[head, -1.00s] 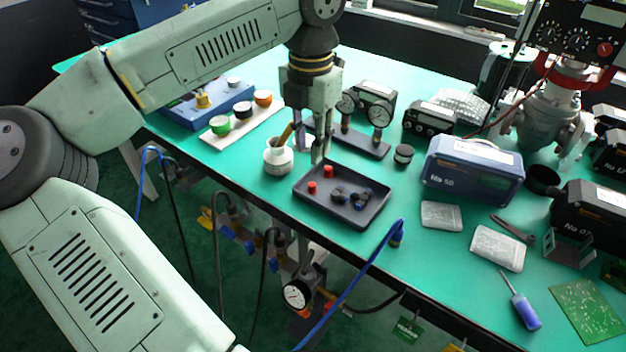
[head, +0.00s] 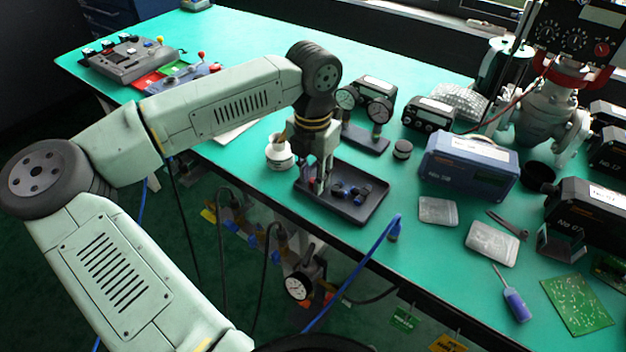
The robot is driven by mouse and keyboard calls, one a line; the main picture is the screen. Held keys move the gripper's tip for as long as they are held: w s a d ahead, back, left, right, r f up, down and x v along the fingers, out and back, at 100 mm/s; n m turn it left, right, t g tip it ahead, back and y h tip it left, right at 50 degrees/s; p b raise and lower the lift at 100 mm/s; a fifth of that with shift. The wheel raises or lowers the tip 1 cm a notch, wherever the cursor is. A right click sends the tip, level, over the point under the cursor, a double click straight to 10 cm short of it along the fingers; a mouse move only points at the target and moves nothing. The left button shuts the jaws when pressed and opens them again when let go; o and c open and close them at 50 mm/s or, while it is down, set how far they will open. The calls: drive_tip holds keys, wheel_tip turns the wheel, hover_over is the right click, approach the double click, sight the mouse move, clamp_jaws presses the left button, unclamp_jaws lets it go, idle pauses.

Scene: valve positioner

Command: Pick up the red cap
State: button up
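The black tray (head: 338,207) lies on the green bench near its front edge. My gripper (head: 320,187) points down into the left part of the tray, fingertips low near the tray floor. No red cap can be made out clearly; the left part of the tray is covered by my gripper. Several dark blue and black caps (head: 352,191) lie in the right part of the tray, beside my gripper. The gap between my fingers is too small and dark to tell whether they are open or shut on something.
A white pot (head: 279,153) stands left of my gripper. A stand with two gauges (head: 366,139) is behind the tray, with a small black knob (head: 402,149) to its right. A blue instrument box (head: 468,170) stands farther right. A blue cable (head: 394,232) crosses the front edge.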

drive_tip(key=shift+c, duration=0.3)
drive_tip(key=c, duration=0.4)
drive_tip(key=shift+r, duration=0.1)
drive_tip(key=shift+c, duration=0.2)
